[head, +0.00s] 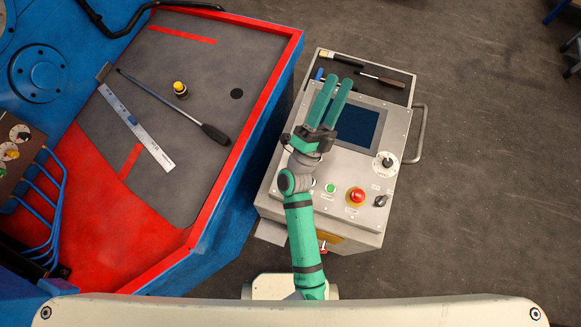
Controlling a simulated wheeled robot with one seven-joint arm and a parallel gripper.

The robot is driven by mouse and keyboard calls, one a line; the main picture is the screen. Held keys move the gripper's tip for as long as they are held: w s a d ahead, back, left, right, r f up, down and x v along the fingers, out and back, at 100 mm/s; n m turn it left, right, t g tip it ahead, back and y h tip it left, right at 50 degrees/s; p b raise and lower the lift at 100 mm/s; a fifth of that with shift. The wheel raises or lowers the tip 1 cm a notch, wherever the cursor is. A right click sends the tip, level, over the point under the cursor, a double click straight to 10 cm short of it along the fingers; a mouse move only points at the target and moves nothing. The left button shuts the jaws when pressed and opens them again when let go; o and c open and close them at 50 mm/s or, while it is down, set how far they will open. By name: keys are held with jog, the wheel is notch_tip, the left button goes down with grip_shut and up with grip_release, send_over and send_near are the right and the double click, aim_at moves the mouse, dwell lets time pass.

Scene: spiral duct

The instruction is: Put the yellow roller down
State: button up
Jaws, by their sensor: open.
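A small upright piece with a yellow top and a dark base (180,89) stands on the grey worktop, left of centre in the head view. It is the only yellow roller-like thing I can make out, and I cannot tell for sure that it is the yellow roller. My gripper (340,79) is far to its right, over the control cabinet, with its two green fingers apart. Nothing shows between the fingers. The fingers hide part of the cabinet's screen edge and tray.
The worktop (215,60) has a raised red rim and holds a long screwdriver (170,103) and a steel ruler (137,127). The cabinet (375,215) carries a screen, an emergency stop (356,196) and a tray with brushes and tools. A gap separates worktop and cabinet.

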jog(key=s+a+f+n+g+y, duration=0.2)
jog(key=s+a+f+n+y, duration=0.1)
jog(key=s+n, duration=0.4)
jog(key=s+a+f+n+g+y, duration=0.3)
jog(key=s+f+n+y, duration=0.3)
jog(key=s, duration=0.6)
jog(key=s+a+f+n+g+y, duration=0.3)
jog(key=s+f+n, duration=0.4)
jog(key=s, duration=0.3)
jog(key=shift+s+a+f+n+y, duration=0.15)
jog(key=shift+a+f+n+y, duration=0.3)
jog(key=shift+f+y, duration=0.2)
